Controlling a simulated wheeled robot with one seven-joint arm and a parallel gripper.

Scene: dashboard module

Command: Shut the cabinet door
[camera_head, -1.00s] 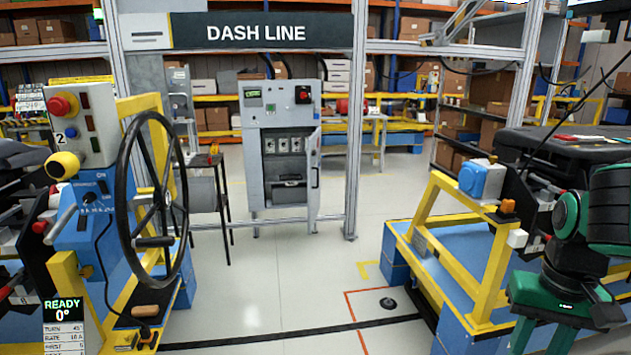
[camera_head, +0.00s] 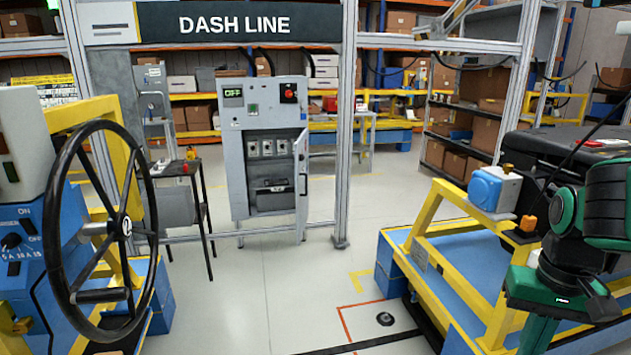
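The grey cabinet (camera_head: 262,160) stands on legs on the far side of the floor, under the DASH LINE sign. Its door (camera_head: 301,187) is hinged on the right and stands open, swung out towards me, with a dark upright handle. Inside the open front, several white-faced breakers and a dark unit below them are visible. The cabinet's upper panel carries a small green-lit display and a red knob on a dark plate. Part of my green and black arm shows at the right edge, far from the cabinet. My gripper cannot be made out.
A black handwheel (camera_head: 103,230) on a yellow and blue stand is close on the left. A yellow frame on a blue base (camera_head: 455,270) is on the right. A small black table (camera_head: 183,172) stands left of the cabinet. The floor (camera_head: 285,290) between is clear except for a small black disc (camera_head: 385,319).

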